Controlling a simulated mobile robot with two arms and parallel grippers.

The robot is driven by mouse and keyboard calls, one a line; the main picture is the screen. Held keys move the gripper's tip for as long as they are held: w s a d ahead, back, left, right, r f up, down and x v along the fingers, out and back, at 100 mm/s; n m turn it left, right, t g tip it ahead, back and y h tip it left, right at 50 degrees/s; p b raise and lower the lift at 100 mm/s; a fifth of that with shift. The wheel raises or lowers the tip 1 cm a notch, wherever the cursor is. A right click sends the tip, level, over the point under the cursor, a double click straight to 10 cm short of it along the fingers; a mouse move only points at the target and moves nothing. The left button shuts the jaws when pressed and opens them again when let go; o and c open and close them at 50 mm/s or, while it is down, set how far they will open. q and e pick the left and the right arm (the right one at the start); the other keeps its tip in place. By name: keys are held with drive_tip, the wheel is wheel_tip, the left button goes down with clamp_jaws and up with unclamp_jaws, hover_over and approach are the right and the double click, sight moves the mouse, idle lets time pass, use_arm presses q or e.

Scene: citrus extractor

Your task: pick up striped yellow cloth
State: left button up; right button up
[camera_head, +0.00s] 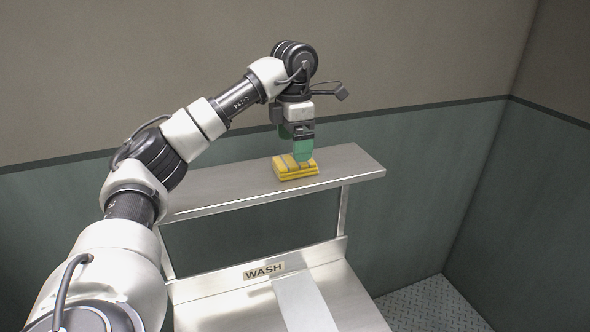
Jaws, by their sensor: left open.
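The striped yellow cloth (296,172) is folded into a small stack and lies on the raised metal shelf. It is yellow with darker stripes. My left gripper (302,153) reaches in from the left and points down, with its green fingertips directly over the top of the cloth. It is open. The fingers cover part of the cloth's back, and I cannot tell whether they touch it. My right gripper is not in view.
The metal shelf (353,161) is bare to the right and left of the cloth. Below it is a metal counter (351,300) with a WASH label (263,271) and a pale strip (304,303). A wall stands close behind the shelf.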

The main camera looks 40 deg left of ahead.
sight(291, 160)
use_arm(q)
drive_tip(key=f, duration=0.1)
drive_tip(key=f+p, duration=0.1)
drive_tip(key=f, duration=0.2)
drive_tip(key=shift+s+f+p, duration=0.1)
drive_tip(key=shift+s+p, duration=0.25)
drive_tip(key=shift+a+f, duration=0.1)
drive_tip(key=shift+f, duration=0.3)
drive_tip(key=shift+c, duration=0.3)
drive_tip(key=c, duration=1)
drive_tip(key=shift+o, duration=0.2)
